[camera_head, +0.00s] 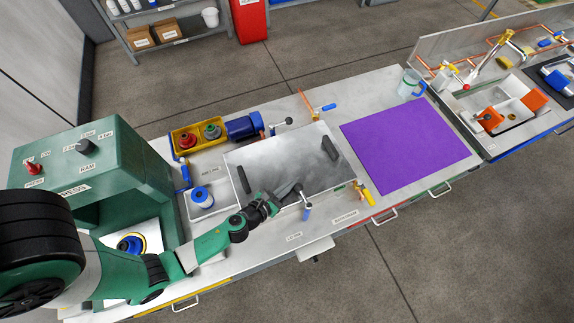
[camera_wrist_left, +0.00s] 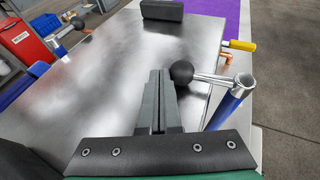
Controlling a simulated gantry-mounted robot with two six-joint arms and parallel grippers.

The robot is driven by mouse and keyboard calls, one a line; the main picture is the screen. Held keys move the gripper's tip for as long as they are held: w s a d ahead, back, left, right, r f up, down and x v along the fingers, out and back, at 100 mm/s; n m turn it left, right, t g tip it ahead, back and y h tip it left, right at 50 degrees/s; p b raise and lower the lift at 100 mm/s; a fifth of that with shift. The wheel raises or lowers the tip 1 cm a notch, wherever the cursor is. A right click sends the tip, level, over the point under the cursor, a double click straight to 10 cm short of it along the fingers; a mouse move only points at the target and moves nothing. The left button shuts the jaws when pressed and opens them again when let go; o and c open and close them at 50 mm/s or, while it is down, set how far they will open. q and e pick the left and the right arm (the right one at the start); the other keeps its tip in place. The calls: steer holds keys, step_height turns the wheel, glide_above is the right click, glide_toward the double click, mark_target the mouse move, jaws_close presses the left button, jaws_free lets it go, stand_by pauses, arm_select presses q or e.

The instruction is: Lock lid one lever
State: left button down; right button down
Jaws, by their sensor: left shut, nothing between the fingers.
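The lid (camera_head: 275,163) is a wide shiny metal plate with two dark bar handles, on the bench. A lever at its front edge has a black ball knob (camera_wrist_left: 182,72), a silver arm (camera_wrist_left: 215,80) and a blue post (camera_wrist_left: 224,110); the post also shows in the head view (camera_head: 307,210). My left gripper (camera_head: 296,188) is shut and empty, over the lid's front part. In the wrist view its fingertips (camera_wrist_left: 159,74) are just left of the knob; I cannot tell whether they touch. A second black-knobbed lever (camera_head: 281,124) stands at the lid's back edge. My right gripper is not in view.
A purple mat (camera_head: 405,145) lies right of the lid. A yellow-handled valve (camera_head: 366,193) is at the lid's right front corner. A green press (camera_head: 90,165) and a tray with a blue-and-white roll (camera_head: 203,198) are on the left. A yellow bin (camera_head: 181,142) stands behind.

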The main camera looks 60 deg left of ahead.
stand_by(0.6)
arm_select(q)
steer(key=v, duration=1.1)
steer(key=shift+d, duration=0.1)
steer(key=shift+s+r, duration=0.15)
steer(key=shift+s, duration=0.1)
